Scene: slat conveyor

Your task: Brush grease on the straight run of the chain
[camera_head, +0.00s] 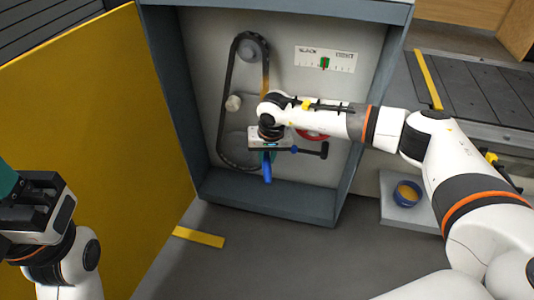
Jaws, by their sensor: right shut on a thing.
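The dark chain (225,110) loops tall inside the open cabinet, around an upper sprocket (249,50) and a larger lower wheel (238,148). The upper part of its right straight run (266,78) looks amber; lower down my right arm covers it. My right gripper (267,153) is in front of the lower right run, shut on the brush, whose blue handle (267,172) points down. The bristles are hidden, so I cannot tell whether they touch the chain. My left gripper (12,182) is at the left edge, partly cut off; its opening is unclear.
A blue bowl of yellow grease (407,193) stands on a pale ledge at the right. A yellow door panel (100,130) stands open at the left. A gauge plate (326,60), a red part (313,136) and the cabinet's side walls surround the arm.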

